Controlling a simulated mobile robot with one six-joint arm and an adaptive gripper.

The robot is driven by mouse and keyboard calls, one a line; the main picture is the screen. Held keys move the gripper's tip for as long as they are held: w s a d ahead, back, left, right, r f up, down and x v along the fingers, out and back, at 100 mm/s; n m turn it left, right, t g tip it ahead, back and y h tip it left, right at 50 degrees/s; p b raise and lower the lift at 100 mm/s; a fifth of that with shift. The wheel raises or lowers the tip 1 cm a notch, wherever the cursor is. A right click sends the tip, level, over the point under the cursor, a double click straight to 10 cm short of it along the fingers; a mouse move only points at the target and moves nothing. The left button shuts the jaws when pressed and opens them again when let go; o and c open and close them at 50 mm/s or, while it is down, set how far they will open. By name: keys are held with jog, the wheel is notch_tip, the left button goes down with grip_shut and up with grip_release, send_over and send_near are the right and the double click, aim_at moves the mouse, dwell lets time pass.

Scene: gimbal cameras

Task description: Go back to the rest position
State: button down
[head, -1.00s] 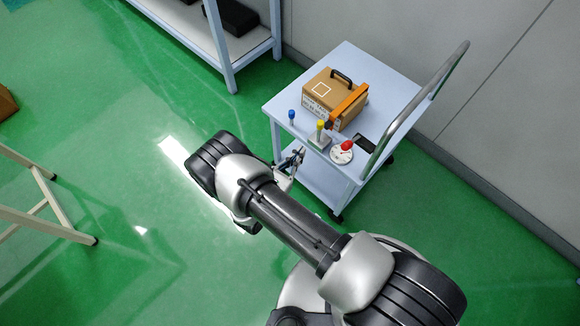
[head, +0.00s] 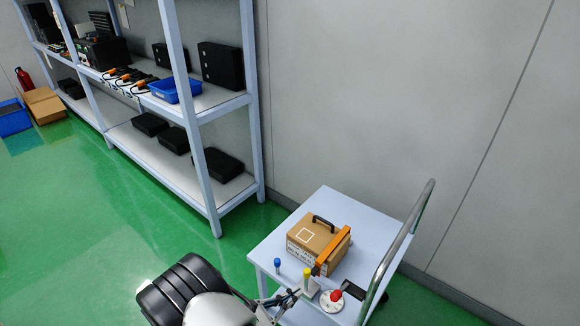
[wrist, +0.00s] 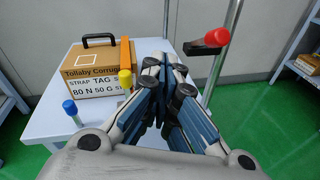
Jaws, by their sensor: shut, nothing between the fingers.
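My gripper (wrist: 166,72) is shut with nothing between its fingers. In the wrist view its fingertips point toward the far part of the cart top, right of the cardboard box. In the head view my gripper (head: 290,297) shows only partly, by the near edge of the cart, left of the yellow-topped post; my arm hides some of it.
The cart (head: 372,222) carries a cardboard box (head: 308,238) with a black handle and orange strap tool, a blue-topped peg (head: 277,264), a yellow-topped post (head: 307,273) and a red knob (head: 336,295). A shelf rack (head: 213,190) stands left. Green floor is clear between.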

jog(key=s+d+r+m+g+y, duration=0.25)
jog(key=d+r+m+g, duration=0.35)
jog(key=r, duration=0.4)
jog(key=s+d+r+m+g+y, duration=0.1)
jog(key=s+d+r+m+g, duration=0.5)
jog(key=r, duration=0.5)
jog(key=s+d+r+m+t+y, duration=0.2)
jog(key=s+r+m+t+y, duration=0.4)
jog(key=s+r+m+y, duration=0.3)
jog(key=shift+s+r+m, duration=1)
jog(key=shift+s+m, duration=0.05)
jog(key=shift+m, duration=0.25)
